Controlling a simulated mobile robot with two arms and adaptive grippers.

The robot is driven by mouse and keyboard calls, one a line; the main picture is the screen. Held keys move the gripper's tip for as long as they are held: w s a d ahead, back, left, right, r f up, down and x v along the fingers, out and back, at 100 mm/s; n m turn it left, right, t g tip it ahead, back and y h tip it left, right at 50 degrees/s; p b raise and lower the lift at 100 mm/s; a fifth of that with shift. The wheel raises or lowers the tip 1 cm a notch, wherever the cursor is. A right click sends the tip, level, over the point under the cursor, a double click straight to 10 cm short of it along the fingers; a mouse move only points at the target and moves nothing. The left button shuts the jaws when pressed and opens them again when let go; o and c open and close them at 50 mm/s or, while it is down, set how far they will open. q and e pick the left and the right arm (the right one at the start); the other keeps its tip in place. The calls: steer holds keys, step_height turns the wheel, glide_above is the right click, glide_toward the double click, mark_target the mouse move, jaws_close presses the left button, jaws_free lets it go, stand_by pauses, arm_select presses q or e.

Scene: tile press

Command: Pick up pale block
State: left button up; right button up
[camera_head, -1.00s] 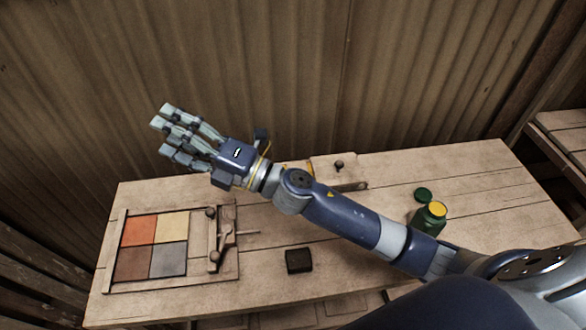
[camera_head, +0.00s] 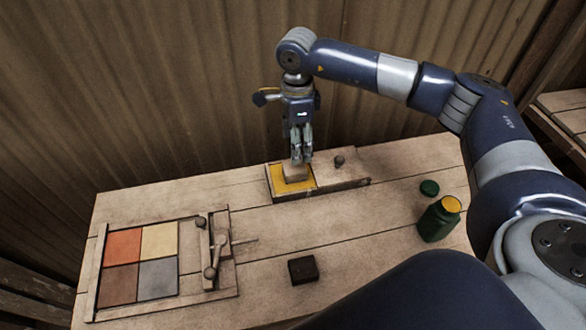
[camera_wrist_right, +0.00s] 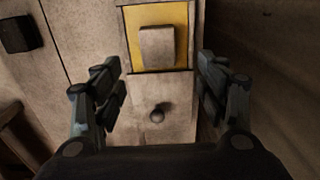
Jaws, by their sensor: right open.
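The pale block (camera_head: 295,173) sits on the yellow area (camera_head: 278,182) of a wooden tray at the back of the bench. In the right wrist view the block (camera_wrist_right: 157,47) lies on the yellow square (camera_wrist_right: 182,20), ahead of and between the fingers. My right gripper (camera_head: 300,155) points down just above the block in the head view. In the wrist view the gripper (camera_wrist_right: 160,85) is open, with its fingers apart on both sides and not touching the block. My left gripper is not in view.
A wooden lid with a round knob (camera_head: 339,160) adjoins the yellow tray. A dark block (camera_head: 303,270) lies at the front. A green jar (camera_head: 437,222) and green cap (camera_head: 429,187) stand right. A four-colour tile frame (camera_head: 92,275) with a lever (camera_head: 213,255) is left.

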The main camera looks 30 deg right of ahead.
mark_target(296, 166)
step_height(296, 166, down, 4)
steer(key=shift+r+p, duration=0.15)
steer(key=shift+p, duration=0.2)
step_height(296, 166, down, 5)
steer(key=shift+s+a+r+p, duration=0.1)
steer(key=shift+s+p, duration=0.05)
steer(key=shift+p, duration=0.9)
steer(key=shift+f, duration=0.45)
steer(key=shift+c, duration=0.6)
steer(key=c, duration=1)
